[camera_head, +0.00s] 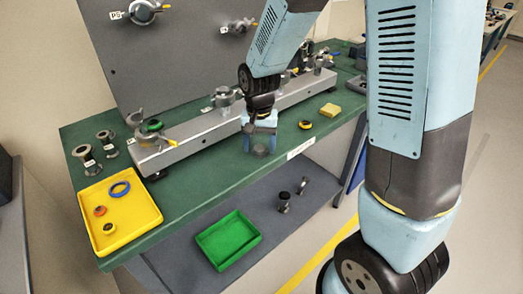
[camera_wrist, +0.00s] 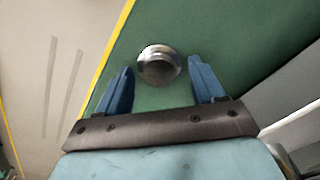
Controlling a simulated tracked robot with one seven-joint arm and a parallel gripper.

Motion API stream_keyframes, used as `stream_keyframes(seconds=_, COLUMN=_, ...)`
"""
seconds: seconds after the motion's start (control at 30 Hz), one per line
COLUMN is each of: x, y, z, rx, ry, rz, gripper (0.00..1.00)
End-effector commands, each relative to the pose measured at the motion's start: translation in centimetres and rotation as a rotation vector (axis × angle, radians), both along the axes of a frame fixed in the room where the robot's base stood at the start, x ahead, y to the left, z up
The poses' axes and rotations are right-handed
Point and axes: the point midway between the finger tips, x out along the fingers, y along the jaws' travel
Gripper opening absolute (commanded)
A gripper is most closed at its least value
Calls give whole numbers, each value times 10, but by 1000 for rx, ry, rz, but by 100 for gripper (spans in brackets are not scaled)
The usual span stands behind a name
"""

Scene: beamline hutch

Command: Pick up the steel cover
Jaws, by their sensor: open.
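The steel cover (camera_wrist: 159,68), a small round shiny metal piece, lies on the green bench top (camera_wrist: 230,35). In the wrist view it sits between and slightly beyond the two blue fingertips of my gripper (camera_wrist: 162,75), with space on both sides. In the head view the steel cover (camera_head: 260,151) shows small and grey just below my gripper (camera_head: 260,143), near the front edge of the bench. My gripper is open and empty, pointing down over it. Whether the fingers are level with the cover cannot be told.
A grey rail (camera_head: 200,133) with clamps and fittings runs behind my gripper. A yellow tray (camera_head: 148,220) holds rings at the left. A green tray (camera_head: 228,238) is on the lower shelf.

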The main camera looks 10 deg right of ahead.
Motion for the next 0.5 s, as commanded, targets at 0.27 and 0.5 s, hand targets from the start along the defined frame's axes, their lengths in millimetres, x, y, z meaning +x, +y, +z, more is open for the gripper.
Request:
stream_keyframes(seconds=0.27, x=0, y=0, z=0, rx=0, ry=-1, rz=0, gripper=58)
stream_keyframes(seconds=0.5, x=0, y=0, z=0, rx=0, ry=-1, rz=-1, gripper=35)
